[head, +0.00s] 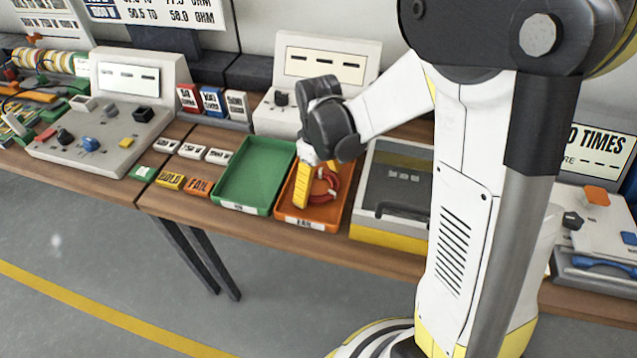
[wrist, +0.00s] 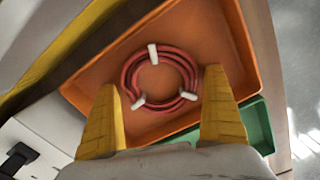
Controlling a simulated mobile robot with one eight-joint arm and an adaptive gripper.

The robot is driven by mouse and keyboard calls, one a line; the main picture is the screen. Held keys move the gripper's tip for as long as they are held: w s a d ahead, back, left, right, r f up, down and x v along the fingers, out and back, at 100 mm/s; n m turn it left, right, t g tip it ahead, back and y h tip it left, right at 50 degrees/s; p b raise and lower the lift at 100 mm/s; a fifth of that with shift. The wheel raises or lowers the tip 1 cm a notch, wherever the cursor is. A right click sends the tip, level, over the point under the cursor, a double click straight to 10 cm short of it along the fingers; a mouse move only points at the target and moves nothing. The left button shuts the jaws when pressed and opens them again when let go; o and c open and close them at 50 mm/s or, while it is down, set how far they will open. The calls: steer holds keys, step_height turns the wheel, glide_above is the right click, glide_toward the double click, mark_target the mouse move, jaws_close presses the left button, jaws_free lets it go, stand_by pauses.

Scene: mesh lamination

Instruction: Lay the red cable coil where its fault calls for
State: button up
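The red cable coil (head: 332,190) lies in the orange tray (head: 346,213), whose front label seems to read FAIL. In the wrist view the coil (wrist: 157,58) is a round bundle with white ties, lying flat on the floor of the orange tray (wrist: 215,28). My gripper (head: 315,190) is over this tray. In the wrist view the yellow fingers of my gripper (wrist: 161,82) are wide apart with nothing between them, and the coil lies just beyond their tips. The green tray (head: 262,160) is empty, left of the orange one; its small label is unclear.
A grey-lidded case (head: 395,185) with a yellow base stands right of the orange tray. Yellow and orange blocks (head: 171,181) and small white blocks lie left of the green tray. A test console (head: 105,135) stands further left, and an instrument (head: 318,70) with a display stands behind.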

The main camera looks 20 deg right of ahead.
step_height(320, 180, up, 12)
steer(key=p, duration=0.5)
steer(key=s+r+m+t, duration=0.6)
steer(key=s+r, duration=0.3)
steer(key=s, duration=0.3)
steer(key=shift+s+t, duration=0.4)
steer(key=shift+t, duration=0.2)
stand_by(0.3)
